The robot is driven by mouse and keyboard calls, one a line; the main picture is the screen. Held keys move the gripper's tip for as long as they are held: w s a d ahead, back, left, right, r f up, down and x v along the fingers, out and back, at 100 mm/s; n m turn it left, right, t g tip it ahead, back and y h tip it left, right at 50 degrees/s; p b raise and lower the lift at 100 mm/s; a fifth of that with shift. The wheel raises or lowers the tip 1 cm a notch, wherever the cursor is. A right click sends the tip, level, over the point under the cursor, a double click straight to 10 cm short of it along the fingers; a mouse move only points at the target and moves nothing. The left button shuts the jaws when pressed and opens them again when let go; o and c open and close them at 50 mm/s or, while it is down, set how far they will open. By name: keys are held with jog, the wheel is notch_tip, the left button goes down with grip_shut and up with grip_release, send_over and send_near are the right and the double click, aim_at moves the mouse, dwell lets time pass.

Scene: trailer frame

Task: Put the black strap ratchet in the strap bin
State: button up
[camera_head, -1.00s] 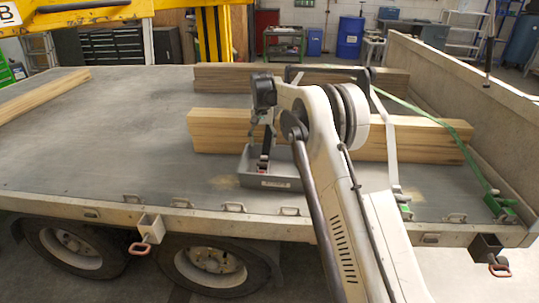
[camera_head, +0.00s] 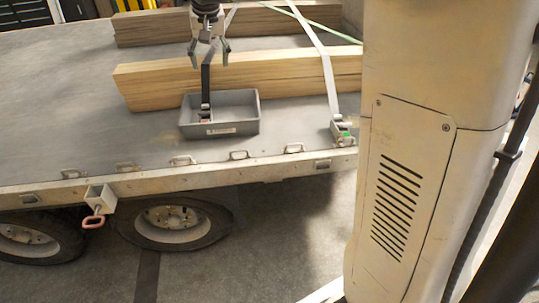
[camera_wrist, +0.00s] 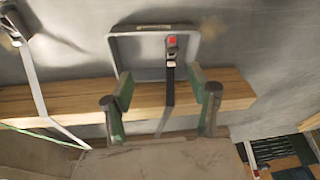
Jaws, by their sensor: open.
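The black strap ratchet (camera_head: 205,115), with a red part, rests inside the grey strap bin (camera_head: 245,122). The ratchet (camera_wrist: 172,43) also shows against the bin floor in the wrist view, where the bin (camera_wrist: 140,60) lies at the top. Its black strap (camera_head: 206,85) runs up out of the bin and over the near timber beam. My gripper (camera_head: 209,63) is above the bin and beam, with its fingers spread. In the wrist view, my gripper (camera_wrist: 160,80) has its fingers on either side of the strap, apart from it. The ratchet lies beyond the fingertips.
The near timber beam (camera_head: 290,80) stands just behind the bin, with another beam (camera_head: 150,28) farther back. A pale strap (camera_head: 323,60) runs to a green-marked ratchet (camera_head: 342,132) at the right. The trailer deck (camera_head: 60,120) is clear on the left.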

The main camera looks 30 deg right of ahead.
jog(key=s+r+n+t, duration=0.1)
jog(key=s+r+t, duration=0.1)
jog(key=s, duration=1.7)
jog(key=s+f+t, duration=0.1)
jog(key=s+f, duration=0.3)
jog(key=s, duration=0.3)
jog(key=s+f+n+t, duration=0.1)
jog(key=s+f, duration=0.3)
jog(key=s, duration=0.4)
jog(key=shift+s+d+f, duration=0.15)
jog(key=shift+d+f, duration=0.15)
jog(key=shift+f, duration=0.1)
